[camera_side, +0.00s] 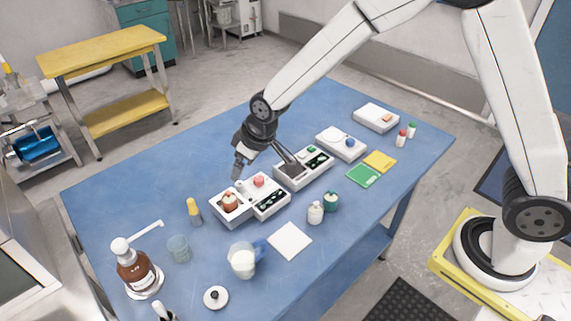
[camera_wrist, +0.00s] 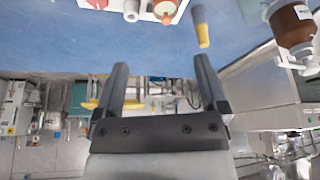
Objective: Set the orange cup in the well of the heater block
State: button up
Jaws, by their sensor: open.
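The orange cup (camera_side: 230,201) stands upright on the left end of a white unit (camera_side: 272,205) that also carries a pink knob. It shows in part at the top edge of the wrist view (camera_wrist: 165,8). It appears to sit in a recess there, but I cannot tell how deep. I cannot tell for sure which white unit is the heater block; a second unit (camera_side: 318,169) behind has a dark square top and a green button. The fingers (camera_wrist: 160,63) also show apart in the wrist view.
Small jars (camera_side: 316,212) stand right of the unit. Further units (camera_side: 341,143) line the back right. The blue table's left rear is clear.

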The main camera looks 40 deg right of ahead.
jog(key=s+d+r+m+g+h, duration=0.1)
jog(key=s+d+m, duration=0.3)
jog(key=s+d, duration=1.1)
jog(key=s+r, duration=0.1)
jog(key=s, duration=0.3)
jog(key=shift+h, duration=0.3)
